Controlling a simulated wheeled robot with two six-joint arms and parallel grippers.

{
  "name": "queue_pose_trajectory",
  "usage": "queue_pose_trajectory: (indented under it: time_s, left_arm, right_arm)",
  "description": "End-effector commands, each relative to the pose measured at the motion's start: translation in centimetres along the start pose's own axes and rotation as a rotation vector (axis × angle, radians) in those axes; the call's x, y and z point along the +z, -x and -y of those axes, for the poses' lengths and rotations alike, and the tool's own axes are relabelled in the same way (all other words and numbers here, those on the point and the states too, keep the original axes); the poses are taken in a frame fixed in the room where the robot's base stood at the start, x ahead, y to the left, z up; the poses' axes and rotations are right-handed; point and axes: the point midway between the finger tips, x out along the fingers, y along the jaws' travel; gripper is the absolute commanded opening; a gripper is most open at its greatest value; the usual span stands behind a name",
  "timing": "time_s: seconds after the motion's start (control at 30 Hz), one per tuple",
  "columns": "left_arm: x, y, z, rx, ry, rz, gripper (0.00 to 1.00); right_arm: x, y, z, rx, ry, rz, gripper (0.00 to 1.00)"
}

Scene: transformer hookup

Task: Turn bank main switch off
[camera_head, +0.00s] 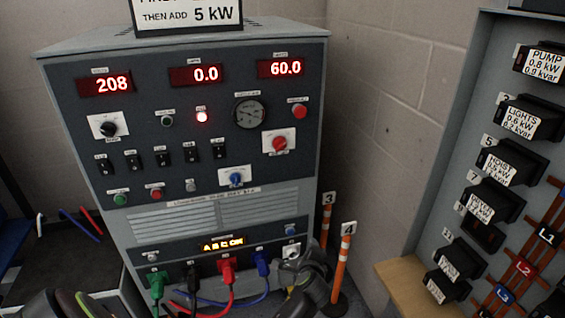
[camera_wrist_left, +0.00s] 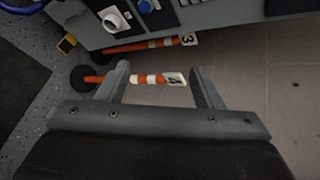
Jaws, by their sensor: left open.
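I cannot read a label that marks the bank main switch. A red rotary knob on a white plate (camera_head: 279,142) sits on the right of the grey cabinet (camera_head: 225,105). A light knob on a white plate (camera_head: 291,251) is at its lower right; it also shows in the left wrist view (camera_wrist_left: 116,20). A blue knob (camera_head: 236,179) is at the lower middle. My left gripper (camera_head: 303,266) is close to the lower right knob, its details dark. In the left wrist view its two fingers (camera_wrist_left: 158,85) are apart with nothing gripped. My right gripper is not seen.
Orange-white posts 3 (camera_head: 327,225) and 4 (camera_head: 342,262) stand right of the cabinet, near my left gripper. Green, red and blue cables hang from plugs below. A breaker panel (camera_head: 455,180) stands at the right. Displays read 208, 0.0 and 60.0.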

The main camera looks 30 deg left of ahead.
Motion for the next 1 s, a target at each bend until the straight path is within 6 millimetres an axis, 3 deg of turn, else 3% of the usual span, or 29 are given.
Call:
queue_pose_trajectory:
  time_s: [0.03, 0.1, 0.2, 0.3, 0.43, 0.57, 0.77, 1.0]
  left_arm:
    - [1.0, 0.8, 4.5, -0.081, -0.058, 0.068, 0.6]
    - [3.3, 2.8, 9.8, -0.155, -0.145, 0.18, 0.6]
    - [6.6, 6.2, 15.0, -0.208, -0.221, 0.328, 0.6]
    - [9.2, 9.1, 17.8, -0.223, -0.259, 0.437, 0.6]
    - [11.1, 11.2, 19.4, -0.221, -0.281, 0.511, 0.6]
    - [11.9, 11.2, 19.9, -0.219, -0.289, 0.531, 0.6]
    - [13.1, 9.2, 20.7, -0.22, -0.291, 0.532, 0.6]
    - [15.0, 5.4, 21.8, -0.22, -0.292, 0.531, 0.6]
  right_arm:
    - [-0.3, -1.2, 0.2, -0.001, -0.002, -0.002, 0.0]
    - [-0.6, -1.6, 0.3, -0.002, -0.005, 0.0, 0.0]
    - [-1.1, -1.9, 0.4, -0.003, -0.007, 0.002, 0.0]
    - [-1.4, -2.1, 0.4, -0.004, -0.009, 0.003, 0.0]
    - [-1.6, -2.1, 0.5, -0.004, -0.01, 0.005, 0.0]
    - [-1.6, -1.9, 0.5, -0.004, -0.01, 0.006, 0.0]
    - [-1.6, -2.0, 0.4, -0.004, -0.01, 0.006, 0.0]
    - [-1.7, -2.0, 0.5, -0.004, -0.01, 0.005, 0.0]
